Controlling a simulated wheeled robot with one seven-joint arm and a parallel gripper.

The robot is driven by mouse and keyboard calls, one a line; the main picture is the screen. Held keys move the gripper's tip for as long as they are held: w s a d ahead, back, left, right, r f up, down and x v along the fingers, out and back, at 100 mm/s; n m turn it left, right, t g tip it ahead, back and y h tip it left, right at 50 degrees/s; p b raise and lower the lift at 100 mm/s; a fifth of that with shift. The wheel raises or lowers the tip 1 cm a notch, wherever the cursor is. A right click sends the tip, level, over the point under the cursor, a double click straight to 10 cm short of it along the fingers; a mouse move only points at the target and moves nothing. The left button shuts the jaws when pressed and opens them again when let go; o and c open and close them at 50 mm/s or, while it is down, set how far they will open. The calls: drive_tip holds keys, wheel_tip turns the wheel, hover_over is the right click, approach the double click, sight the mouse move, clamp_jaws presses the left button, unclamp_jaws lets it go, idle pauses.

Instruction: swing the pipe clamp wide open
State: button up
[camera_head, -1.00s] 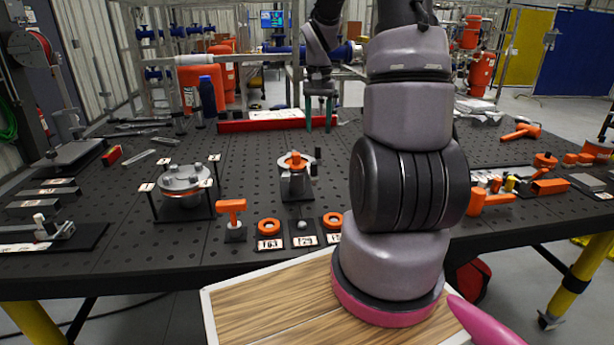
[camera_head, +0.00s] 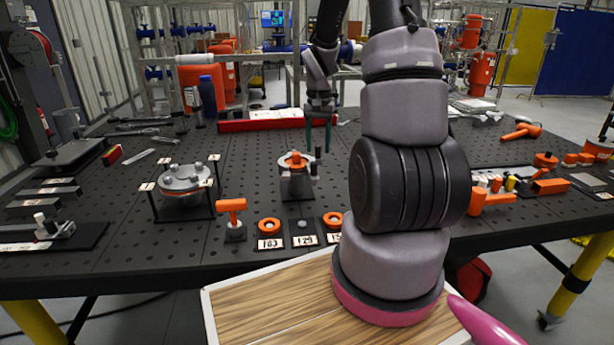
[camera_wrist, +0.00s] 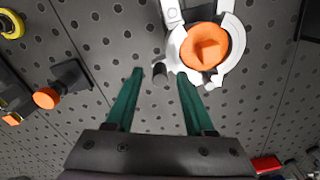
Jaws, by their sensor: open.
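The pipe clamp (camera_head: 298,186) is a pale metal ring on a stand in the middle of the table, around an orange part (camera_head: 295,160). In the wrist view the clamp ring (camera_wrist: 230,62) sits at the upper right, with the orange part (camera_wrist: 199,46) inside it. A short dark post (camera_wrist: 160,73) stands at the ring's left side. My gripper (camera_head: 318,148) is open, its two green fingers pointing down at the clamp's right side. In the wrist view the fingertips (camera_wrist: 160,75) lie on either side of the dark post. I cannot tell whether they touch it.
A round flanged fixture (camera_head: 183,179) stands left of the clamp. An orange T-shaped part (camera_head: 232,207) and orange rings (camera_head: 269,225) line the front edge. A red tray (camera_head: 263,125) lies behind the clamp. The perforated table (camera_head: 245,170) is clear between clamp and fixture.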

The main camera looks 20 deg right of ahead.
clamp_jaws()
drive_tip(key=shift+w, duration=0.1)
drive_tip(key=shift+w+d, duration=0.55)
drive_tip(key=shift+d, duration=0.05)
drive_tip(key=shift+w, duration=0.15)
drive_tip(key=shift+w+d, duration=0.45)
drive_tip(key=shift+w, duration=0.2)
